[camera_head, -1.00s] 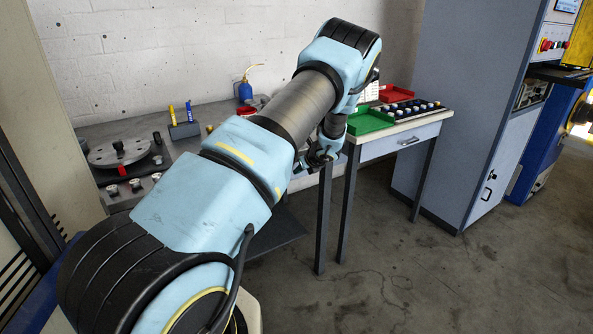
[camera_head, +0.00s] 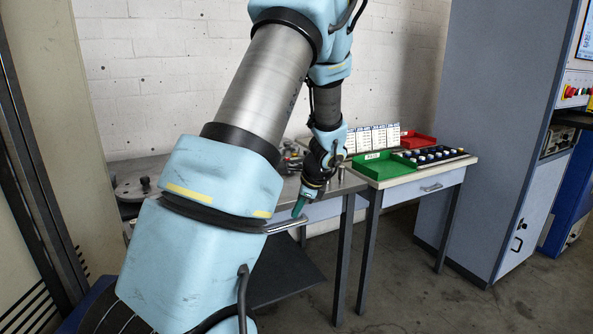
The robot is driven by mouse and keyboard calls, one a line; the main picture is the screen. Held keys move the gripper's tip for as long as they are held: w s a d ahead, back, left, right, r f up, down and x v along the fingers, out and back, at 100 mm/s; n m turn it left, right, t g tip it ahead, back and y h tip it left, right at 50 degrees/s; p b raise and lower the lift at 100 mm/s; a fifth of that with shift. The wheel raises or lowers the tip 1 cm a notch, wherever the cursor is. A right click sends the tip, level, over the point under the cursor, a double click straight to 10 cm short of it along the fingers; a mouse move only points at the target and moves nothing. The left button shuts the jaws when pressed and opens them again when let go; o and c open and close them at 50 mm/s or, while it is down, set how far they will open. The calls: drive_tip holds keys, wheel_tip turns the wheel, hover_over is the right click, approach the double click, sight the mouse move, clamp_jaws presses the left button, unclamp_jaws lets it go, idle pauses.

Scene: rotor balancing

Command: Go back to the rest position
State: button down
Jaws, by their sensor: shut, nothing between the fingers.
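My gripper (camera_head: 299,207) points downward at the end of my blue and grey arm, in the middle of the head view. Its green-tipped fingers are together and hold nothing. It hangs in front of the near edge of the steel workbench (camera_head: 344,186), left of the small side table. My arm's large links cross the left and middle of the picture and hide much of the workbench. A rotor disc (camera_head: 137,190) shows in part at the left.
The side table (camera_head: 447,174) carries a green tray (camera_head: 373,170), a red tray (camera_head: 417,140), a dark rack (camera_head: 436,156) of several small pieces and a card board (camera_head: 372,139). A grey cabinet (camera_head: 497,120) stands at the right. The floor (camera_head: 420,290) in front is clear.

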drive_tip(key=s+a+r+n+g+h, duration=0.1)
drive_tip(key=s+a+r+n, duration=0.1)
drive_tip(key=s+n, duration=0.4)
drive_tip(key=s+a+r+n+g+h, duration=0.1)
drive_tip(key=s+a+r+n, duration=0.1)
drive_tip(key=s+n, duration=0.4)
drive_tip(key=s+a+r+n+h, duration=0.1)
drive_tip(key=s+a+n, duration=0.3)
drive_tip(key=s, duration=0.5)
drive_tip(key=r+n, duration=0.1)
drive_tip(key=n, duration=0.1)
drive_tip(key=shift+s+a+r+n+g+h, duration=0.3)
drive_tip(key=shift+g+h, duration=0.1)
